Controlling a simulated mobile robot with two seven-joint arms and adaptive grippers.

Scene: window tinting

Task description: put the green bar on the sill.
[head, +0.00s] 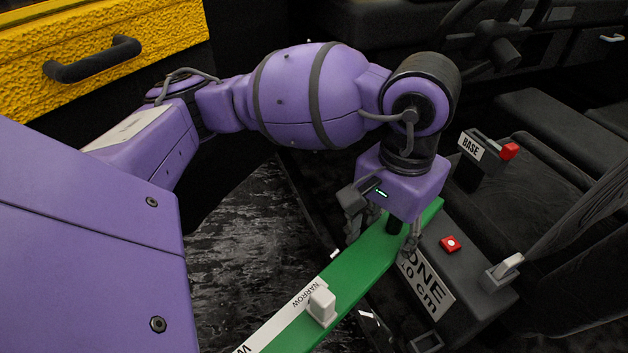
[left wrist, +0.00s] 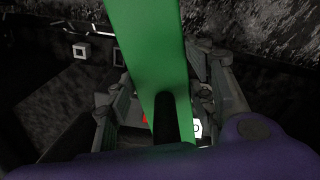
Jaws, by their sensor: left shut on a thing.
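The long green bar (head: 358,262) runs from the middle right of the head view down to the bottom edge. It carries a white strip marked NARROW (head: 305,293) and a small white block (head: 321,306). My left gripper (head: 394,226) is shut at a dark post near the bar's far end. In the left wrist view the green bar (left wrist: 148,45) runs between the fingers, with the black post (left wrist: 163,118) between them. The bar's near end is cut off by the head view's edge. I cannot tell which surface is the sill. My right gripper is not in view.
A dark grey box (head: 483,270) with a partly hidden "ONE" label and a red button (head: 450,244) lies beside the bar's far end. A BASE holder (head: 474,155) with a red tip stands behind. Dark seats fill the right. A yellow panel (head: 110,30) is at upper left.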

